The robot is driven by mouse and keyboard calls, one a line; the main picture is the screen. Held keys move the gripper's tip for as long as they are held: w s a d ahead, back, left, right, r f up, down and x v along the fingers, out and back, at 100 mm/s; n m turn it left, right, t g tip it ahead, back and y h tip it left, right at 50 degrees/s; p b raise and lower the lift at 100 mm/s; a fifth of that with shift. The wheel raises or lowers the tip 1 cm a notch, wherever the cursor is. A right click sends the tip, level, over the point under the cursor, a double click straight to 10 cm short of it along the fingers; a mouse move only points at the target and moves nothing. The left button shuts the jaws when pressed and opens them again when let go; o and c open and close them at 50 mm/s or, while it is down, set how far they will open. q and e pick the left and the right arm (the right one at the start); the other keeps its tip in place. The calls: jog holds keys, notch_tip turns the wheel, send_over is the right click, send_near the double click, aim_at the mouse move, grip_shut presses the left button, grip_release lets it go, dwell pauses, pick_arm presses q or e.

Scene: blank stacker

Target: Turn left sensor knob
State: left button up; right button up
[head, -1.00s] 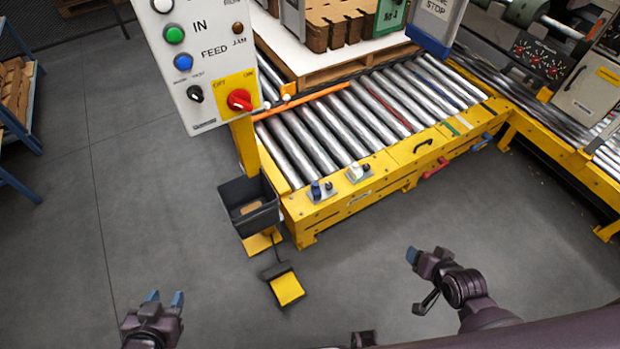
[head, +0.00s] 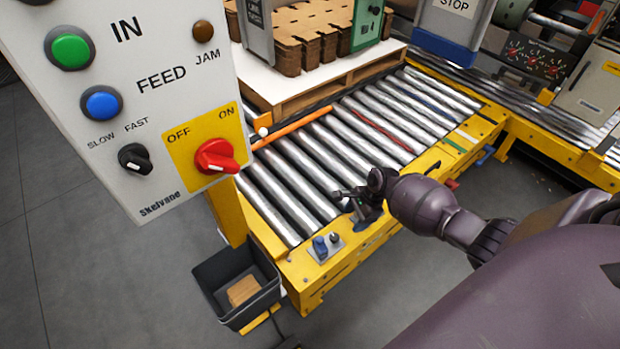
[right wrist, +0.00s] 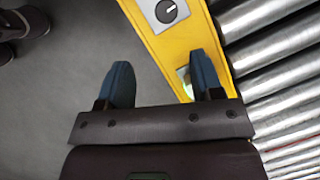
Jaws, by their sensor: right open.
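The left sensor plate (head: 328,255) is on the yellow front rail of the conveyor in the head view, with a blue sensor (head: 319,246) and a small dark knob (head: 335,238). My right gripper (head: 350,208) is to the right of this knob, above the rail, open and empty. In the right wrist view, the knob (right wrist: 166,11) shows on its plate beyond the fingertips (right wrist: 158,75), apart from them. A second plate (right wrist: 184,82) is partly hidden by the finger on the right. My left gripper is out of view.
A control panel (head: 120,100) with a red switch (head: 215,156) stands at left on a yellow post. A dark bin (head: 237,290) is below it. Metal rollers (head: 290,180) lie behind the rail. Floor is open at the far left.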

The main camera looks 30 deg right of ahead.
jog(key=w, duration=0.1)
jog(key=b, duration=0.3)
send_over(335, 236)
jog(key=s+d, duration=0.1)
jog(key=d, duration=0.2)
jog(key=shift+m, duration=0.3)
jog(key=f, duration=0.5)
jog(key=shift+s+a+f, duration=0.15)
jog(key=shift+s+a, duration=0.05)
jog(key=shift+a, duration=0.05)
jog(key=b+x, duration=0.1)
jog(key=x, duration=0.2)
jog(key=shift+a+f, duration=0.15)
jog(key=shift+f, duration=0.15)
jog(key=shift+w+a+f+b, duration=0.15)
jog(key=shift+f+b, duration=0.2)
jog(key=shift+w+a+f, duration=0.2)
jog(key=shift+w+f, duration=0.05)
jog(key=shift+f, duration=0.05)
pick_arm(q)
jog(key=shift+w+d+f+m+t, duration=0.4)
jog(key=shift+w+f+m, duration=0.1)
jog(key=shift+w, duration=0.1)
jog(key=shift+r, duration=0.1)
pick_arm(e)
jog(key=shift+r, duration=0.1)
